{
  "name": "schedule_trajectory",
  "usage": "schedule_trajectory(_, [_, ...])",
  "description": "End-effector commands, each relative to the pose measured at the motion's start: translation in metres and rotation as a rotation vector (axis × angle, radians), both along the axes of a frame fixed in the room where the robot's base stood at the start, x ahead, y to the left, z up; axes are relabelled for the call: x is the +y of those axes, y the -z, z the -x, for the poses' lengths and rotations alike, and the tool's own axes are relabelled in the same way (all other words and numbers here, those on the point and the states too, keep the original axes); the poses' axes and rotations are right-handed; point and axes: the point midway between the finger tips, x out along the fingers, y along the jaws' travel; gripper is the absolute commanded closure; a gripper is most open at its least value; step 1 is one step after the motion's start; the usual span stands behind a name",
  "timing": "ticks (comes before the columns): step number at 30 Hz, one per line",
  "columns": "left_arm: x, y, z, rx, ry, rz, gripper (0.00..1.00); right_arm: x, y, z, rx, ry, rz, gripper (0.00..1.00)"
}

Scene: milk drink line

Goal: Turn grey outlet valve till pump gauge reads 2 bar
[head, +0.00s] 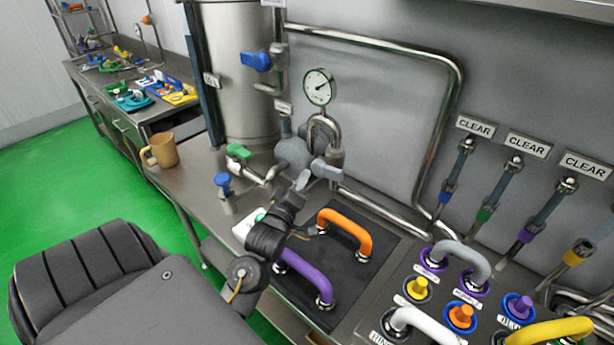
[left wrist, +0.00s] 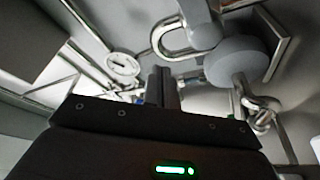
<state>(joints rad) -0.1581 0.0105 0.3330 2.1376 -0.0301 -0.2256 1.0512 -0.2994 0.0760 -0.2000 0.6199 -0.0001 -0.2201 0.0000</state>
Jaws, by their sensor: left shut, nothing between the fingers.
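The pump gauge (head: 319,87) is a round white dial on a pipe above the grey pump (head: 293,154); its numbers are too small to read. The grey outlet valve handle (head: 326,169) is on the pipe just right of the pump. My left gripper (head: 302,181) is shut and empty, just left of and slightly below the grey handle, apparently apart from it. In the left wrist view the shut fingers (left wrist: 165,85) point toward the pipework, with the gauge (left wrist: 122,64) at upper left and a grey rounded part (left wrist: 232,62) at right. My right gripper is out of view.
A blue valve handle (head: 256,61) is above the pump, and a green one (head: 238,151) and another blue one (head: 222,180) are to its left. A tan jug (head: 161,150) stands at the bench's left. Orange (head: 345,231) and purple (head: 305,274) hoses lie on a dark mat.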

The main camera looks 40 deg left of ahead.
Motion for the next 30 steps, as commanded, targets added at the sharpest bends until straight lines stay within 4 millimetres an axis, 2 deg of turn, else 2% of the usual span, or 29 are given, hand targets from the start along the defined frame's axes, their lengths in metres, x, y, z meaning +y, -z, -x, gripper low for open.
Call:
schedule_trajectory(6, [0.005, 0.0, -0.005, 0.0, 0.037, -0.088, 1.0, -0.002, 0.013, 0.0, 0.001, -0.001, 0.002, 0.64])
schedule_trajectory(11, [-0.012, -0.011, -0.018, 0.016, 0.158, -0.304, 1.0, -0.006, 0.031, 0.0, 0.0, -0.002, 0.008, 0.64])
schedule_trajectory(14, [-0.027, -0.007, -0.023, 0.087, 0.205, -0.609, 1.0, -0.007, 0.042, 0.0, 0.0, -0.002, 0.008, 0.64])
schedule_trajectory(19, [-0.045, 0.014, -0.022, 0.215, 0.22, -1.3, 1.0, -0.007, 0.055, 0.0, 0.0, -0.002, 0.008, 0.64])
schedule_trajectory(24, [-0.048, 0.038, -0.015, 0.289, 0.203, -1.983, 1.0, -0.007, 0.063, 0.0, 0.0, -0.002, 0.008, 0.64])
schedule_trajectory(30, [-0.042, 0.063, -0.003, 0.293, 0.168, -2.742, 1.0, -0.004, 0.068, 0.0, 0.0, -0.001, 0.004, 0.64])
